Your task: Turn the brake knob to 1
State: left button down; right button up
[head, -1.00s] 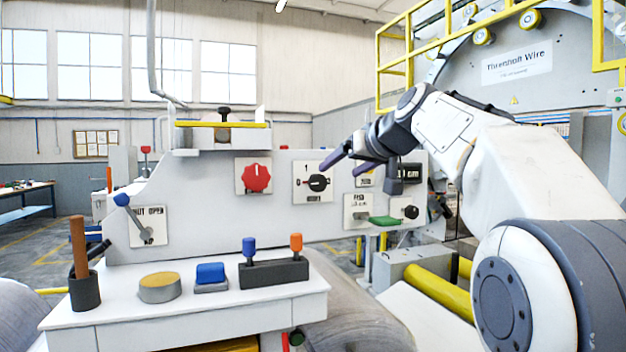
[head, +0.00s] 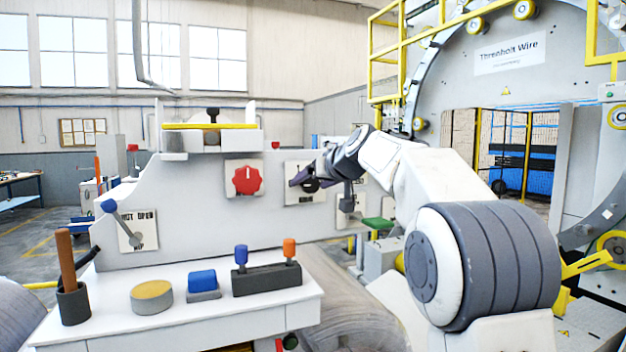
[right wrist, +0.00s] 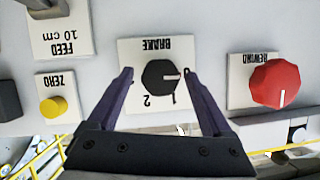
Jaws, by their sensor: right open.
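The brake knob (right wrist: 160,77) is a black round knob on a white plate marked BRAKE, upside down in the right wrist view. Its white pointer mark faces picture right, toward the plate's edge. The 2 shows below left of the knob and a 1-like mark below right. My right gripper (right wrist: 158,73) is open and empty, with one finger on each side of the knob in that view; I cannot tell whether they touch it. In the head view, my right gripper (head: 303,178) covers much of the brake plate (head: 292,168). My left gripper is not in view.
The red rewind knob (right wrist: 275,84) is beside the brake plate. The yellow zero button (right wrist: 53,107) is on the other side. A white table (head: 200,318) in front carries a holder with blue and orange handles (head: 266,279), a blue block and a round tin.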

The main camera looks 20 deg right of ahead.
grip_shut()
jog(key=shift+d+f+m+y+b, duration=0.15)
jog(key=shift+m+y+b, duration=0.45)
jog(key=shift+m+b, duration=0.35)
jog(key=shift+d+f+m+t+y+b, duration=0.1)
jog(key=shift+m+t+y+b, duration=0.2)
jog(key=shift+m+y+b, duration=0.7)
jog(key=m+y+b, duration=0.1)
jog(key=m+b, duration=0.1)
jog(key=m, duration=0.1)
jog(key=shift+f+t+b, duration=0.1)
jog(key=shift+t+b, duration=0.3)
jog(key=shift+m+y+b, duration=0.4)
jog(key=shift+m+b, duration=0.1)
jog(key=shift+m, duration=0.25)
jog(key=shift+t, duration=0.3)
